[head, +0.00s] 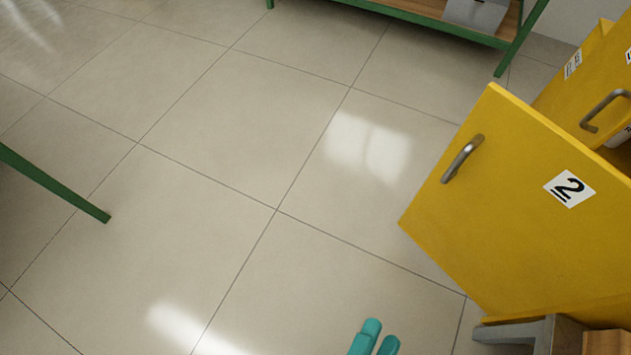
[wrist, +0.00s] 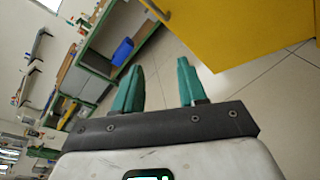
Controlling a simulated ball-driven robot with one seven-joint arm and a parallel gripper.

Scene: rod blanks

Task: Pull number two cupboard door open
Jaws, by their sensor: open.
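In the wrist view my gripper (wrist: 160,78) is open with nothing between the fingers.
Another yellow front with a handle (head: 606,108) is behind the door at the right. A grey bracket-like piece (head: 515,331) lies below the door. A green-framed shelf (head: 430,20) stands at the back, and a green bar (head: 55,184) is at the left. The tiled floor between is clear.

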